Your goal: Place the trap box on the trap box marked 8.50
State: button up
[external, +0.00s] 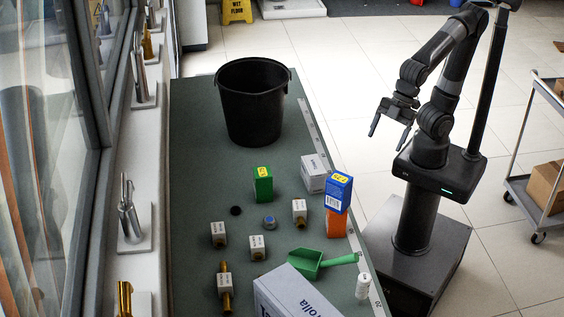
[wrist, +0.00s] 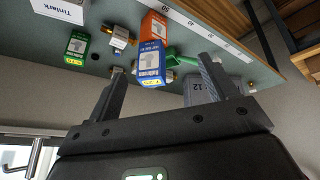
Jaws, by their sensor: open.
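A green trap box (external: 263,185) with a yellow label on top stands alone on the green bench; it also shows in the wrist view (wrist: 76,47). A blue trap box (external: 339,188) with a yellow label on top sits on an orange trap box (external: 336,223). In the wrist view, where the bench appears upside down, the blue box (wrist: 151,64) shows below the orange box (wrist: 154,27). I cannot read which label says 8.50. My gripper (external: 389,133) is open and empty, beyond the bench's right edge and away from the boxes; its fingers (wrist: 162,70) frame the wrist view.
A black bucket (external: 251,105) stands at the far end. A white carton (external: 314,172) is behind the stack. A green scoop (external: 309,263), a white bottle (external: 363,286) and a large carton (external: 292,298) are nearer. Several tagged brass fittings (external: 257,246) are around the middle.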

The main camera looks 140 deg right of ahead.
jog(key=s+a+f, duration=0.1)
jog(key=s+f, duration=0.1)
jog(key=s, duration=0.7)
jog(key=s+a+f+y, duration=0.1)
jog(key=s+f, duration=0.1)
jog(key=s, duration=0.7)
jog(key=shift+a+f, duration=0.15)
